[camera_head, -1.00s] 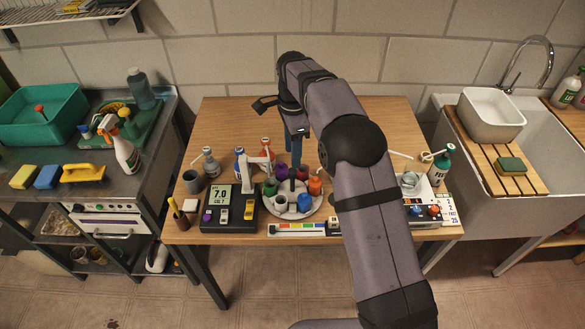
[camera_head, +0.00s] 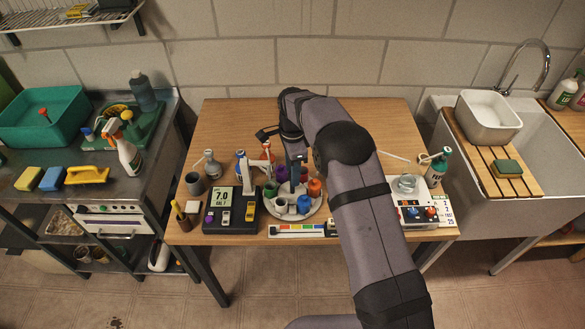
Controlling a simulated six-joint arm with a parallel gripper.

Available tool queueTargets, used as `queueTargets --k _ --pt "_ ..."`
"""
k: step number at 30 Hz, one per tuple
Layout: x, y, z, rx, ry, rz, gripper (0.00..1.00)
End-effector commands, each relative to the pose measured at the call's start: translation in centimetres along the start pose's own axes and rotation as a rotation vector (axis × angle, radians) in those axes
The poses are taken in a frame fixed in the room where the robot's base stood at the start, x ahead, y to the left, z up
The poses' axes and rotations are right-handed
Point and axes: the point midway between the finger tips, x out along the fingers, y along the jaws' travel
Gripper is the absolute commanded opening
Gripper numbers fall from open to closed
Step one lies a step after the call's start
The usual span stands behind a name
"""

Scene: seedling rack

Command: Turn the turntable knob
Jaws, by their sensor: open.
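The turntable (camera_head: 309,210) is a pale round plate on the wooden table, with several small coloured pots around it. A dark blue-grey upright post stands at its middle, below my arm; I cannot tell whether it is the knob or part of my gripper. My gripper (camera_head: 293,182) points down over the turntable's centre, among the pots. It is open, but its fingertips are small and partly hidden by the pots. The turntable knob itself cannot be made out.
A pH meter (camera_head: 232,212) with a white arm stands left of the turntable. A control box (camera_head: 424,213) with a glass beaker is at the right. A colour strip (camera_head: 297,231) lies at the front edge. The table's back left is clear.

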Motion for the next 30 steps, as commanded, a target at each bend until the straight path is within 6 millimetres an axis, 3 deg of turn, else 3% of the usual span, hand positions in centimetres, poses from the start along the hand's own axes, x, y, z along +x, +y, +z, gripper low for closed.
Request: queueTargets --k 7,12,23,30 --pt "0.12 0.01 0.00 0.000 0.000 0.000 0.40" --pt "0.09 0.01 0.00 0.000 0.000 0.000 0.00" --pt "0.10 0.02 0.00 -0.031 0.000 0.001 0.00" --pt "0.12 -0.02 0.02 -0.149 0.000 0.001 0.00"
